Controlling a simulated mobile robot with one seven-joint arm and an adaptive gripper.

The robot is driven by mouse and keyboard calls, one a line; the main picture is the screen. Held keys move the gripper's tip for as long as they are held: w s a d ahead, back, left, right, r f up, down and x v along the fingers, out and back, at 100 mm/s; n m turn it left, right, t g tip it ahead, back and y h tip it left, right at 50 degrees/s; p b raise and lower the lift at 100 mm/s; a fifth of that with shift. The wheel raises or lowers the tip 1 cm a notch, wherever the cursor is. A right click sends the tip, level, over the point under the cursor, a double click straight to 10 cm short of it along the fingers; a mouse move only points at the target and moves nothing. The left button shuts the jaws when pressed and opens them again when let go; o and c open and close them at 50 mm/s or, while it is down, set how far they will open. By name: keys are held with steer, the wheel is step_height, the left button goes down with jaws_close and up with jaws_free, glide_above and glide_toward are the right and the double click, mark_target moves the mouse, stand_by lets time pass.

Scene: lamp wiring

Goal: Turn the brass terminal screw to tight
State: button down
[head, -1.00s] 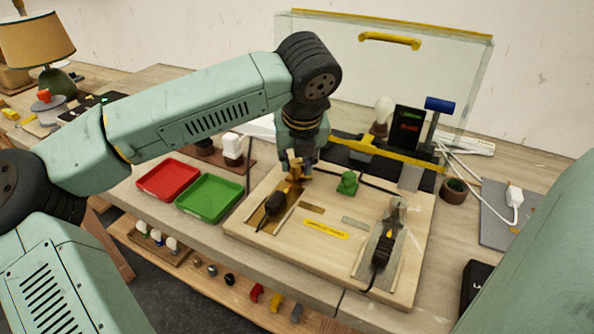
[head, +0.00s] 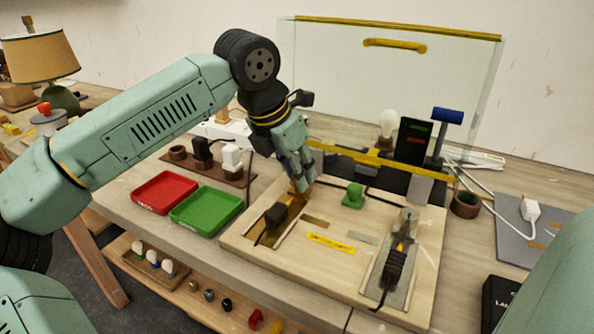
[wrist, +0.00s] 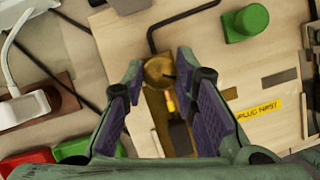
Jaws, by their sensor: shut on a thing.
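The brass terminal screw (head: 297,191) stands at the back of the left metal strip on the wooden board (head: 255,246). In the wrist view its round brass head (wrist: 158,70) lies between my fingertips. My gripper (head: 303,187) comes down on it at a tilt from the upper left and is shut on it; the fingers hide part of the screw in the head view. A black cable end with an orange tip (wrist: 171,106) lies just in front of the screw. On the right strip, a grey terminal (head: 406,222) stands with another black cable end (head: 397,262).
A green knob (head: 353,194) stands right of my gripper. Behind are a yellow bar (head: 385,160) and a clear panel (head: 390,85). Red (head: 165,190) and green (head: 206,210) trays sit left of the board. A yellow label (head: 331,243) lies on the board.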

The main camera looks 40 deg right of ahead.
steer(key=m+g, duration=0.1)
steer(key=m, duration=0.1)
steer(key=m+p, duration=0.1)
steer(key=m, duration=0.1)
steer(key=shift+w+r+g, duration=0.1)
steer(key=shift+w+g, duration=0.05)
steer(key=shift+g, duration=0.25)
steer(key=shift+m+g+y+p, duration=0.3)
steer(key=shift+m+g+p, duration=0.3)
steer(key=shift+m, duration=1.1)
steer(key=c, duration=1.3)
jaws_free()
steer(key=v, duration=1.1)
steer(key=shift+r, duration=0.4)
steer(key=shift+w, duration=0.15)
